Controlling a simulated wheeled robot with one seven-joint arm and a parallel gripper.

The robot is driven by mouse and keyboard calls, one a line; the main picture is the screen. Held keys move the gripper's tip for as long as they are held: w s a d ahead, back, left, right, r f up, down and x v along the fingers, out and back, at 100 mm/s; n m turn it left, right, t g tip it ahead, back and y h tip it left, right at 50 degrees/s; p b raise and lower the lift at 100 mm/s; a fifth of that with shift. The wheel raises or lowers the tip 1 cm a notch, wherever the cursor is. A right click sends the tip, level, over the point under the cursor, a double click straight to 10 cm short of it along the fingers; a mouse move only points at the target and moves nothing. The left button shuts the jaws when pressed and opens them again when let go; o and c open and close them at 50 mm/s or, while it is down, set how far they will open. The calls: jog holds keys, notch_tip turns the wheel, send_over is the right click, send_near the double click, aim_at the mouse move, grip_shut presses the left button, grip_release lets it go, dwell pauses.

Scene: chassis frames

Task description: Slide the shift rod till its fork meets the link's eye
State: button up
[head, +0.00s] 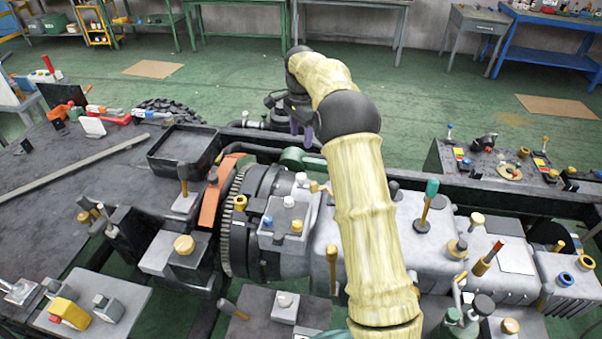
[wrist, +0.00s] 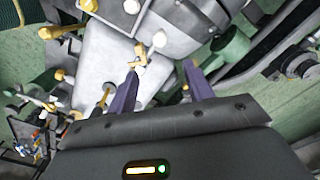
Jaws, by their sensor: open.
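My gripper (head: 302,135) is at the far side of the gearbox housing (head: 330,235) in the head view, partly behind my arm. In the wrist view, the two purple fingers of my gripper (wrist: 163,75) are apart, with nothing held between them. A small yellow-and-white fitting (wrist: 141,62) shows just beyond the left fingertip; I cannot tell whether they touch. A short rod with a yellowish end (wrist: 105,96) lies left of that finger. I cannot tell for sure which part is the shift rod. Its fork and the link's eye cannot be made out.
The large toothed ring (head: 234,225) and an orange plate (head: 216,190) stand left of the housing. A dark tray (head: 184,148) sits behind them. Levers with coloured knobs, such as a green-topped one (head: 431,190), rise from the housing. A black frame rail (head: 480,192) runs behind it.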

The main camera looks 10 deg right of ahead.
aim_at(301, 175)
notch_tip(301, 175, down, 15)
jog(key=shift+f+p, duration=0.2)
jog(key=shift+p, duration=1)
jog(key=shift+c, duration=0.2)
grip_shut()
